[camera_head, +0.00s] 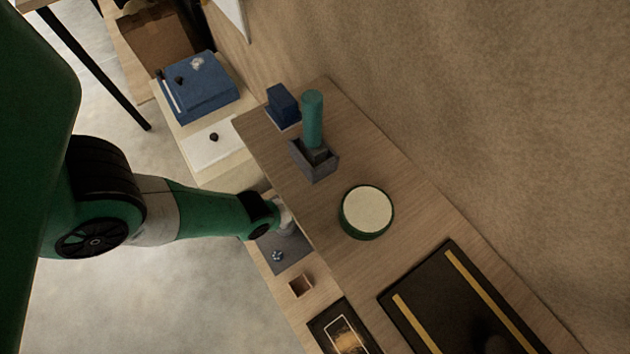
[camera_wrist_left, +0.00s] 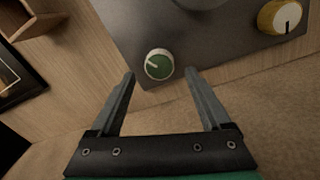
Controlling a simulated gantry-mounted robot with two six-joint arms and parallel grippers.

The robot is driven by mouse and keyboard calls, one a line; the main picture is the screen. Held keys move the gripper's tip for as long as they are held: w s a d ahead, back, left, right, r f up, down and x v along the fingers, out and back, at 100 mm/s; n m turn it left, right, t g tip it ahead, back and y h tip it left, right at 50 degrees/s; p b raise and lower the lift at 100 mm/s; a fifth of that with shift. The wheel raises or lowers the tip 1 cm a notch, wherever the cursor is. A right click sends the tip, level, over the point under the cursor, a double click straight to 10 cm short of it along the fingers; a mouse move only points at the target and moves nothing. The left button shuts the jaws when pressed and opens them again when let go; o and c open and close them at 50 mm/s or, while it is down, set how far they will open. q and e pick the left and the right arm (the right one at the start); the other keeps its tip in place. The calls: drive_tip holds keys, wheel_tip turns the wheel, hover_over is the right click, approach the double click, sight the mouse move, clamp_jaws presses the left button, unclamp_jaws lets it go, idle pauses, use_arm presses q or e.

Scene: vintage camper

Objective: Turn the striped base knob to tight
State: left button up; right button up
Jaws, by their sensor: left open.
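In the left wrist view, a green knob (camera_wrist_left: 159,65) with a pale rim and a white pointer line sits near the edge of a grey panel (camera_wrist_left: 222,47). Its pointer slants toward the upper left. A yellow-sided knob (camera_wrist_left: 279,17) with a white face and dark pointer is at the panel's upper right. I cannot tell which knob is the striped one. My left gripper (camera_wrist_left: 160,73) is open, its fingertips on either side of the green knob, with nothing between the jaws visibly gripped. In the head view the grey panel (camera_head: 291,247) is partly behind my left arm.
A small wooden box (camera_head: 300,284) and a dark framed panel (camera_head: 342,330) lie beside the grey panel. A raised wooden shelf holds a round green-rimmed pad (camera_head: 366,211), a grey holder (camera_head: 315,164) with a teal cylinder, and a black tray (camera_head: 440,300). A blue case (camera_head: 205,92) stands farther back.

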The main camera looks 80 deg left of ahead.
use_arm(q)
wheel_tip(320, 180, up, 7)
drive_tip(key=p, duration=0.5)
drive_tip(key=shift+a+r+p, duration=0.2)
drive_tip(key=shift+p, duration=0.15)
use_arm(e)
wheel_tip(320, 180, up, 7)
drive_tip(key=shift+r, duration=0.2)
use_arm(q)
drive_tip(key=s+d+n+t+y+b, duration=0.3)
drive_tip(key=s+d+n+y, duration=0.1)
drive_tip(key=n, duration=0.5)
drive_tip(key=b+x, duration=0.3)
drive_tip(key=x, duration=0.1)
drive_tip(key=b+x, duration=0.3)
drive_tip(key=x, duration=0.1)
drive_tip(key=b+x, duration=0.3)
drive_tip(key=x, duration=0.1)
drive_tip(key=shift+w+d+f, duration=0.15)
drive_tip(key=shift+d+f, duration=0.15)
drive_tip(key=shift+d, duration=0.05)
use_arm(e)
wheel_tip(320, 180, down, 12)
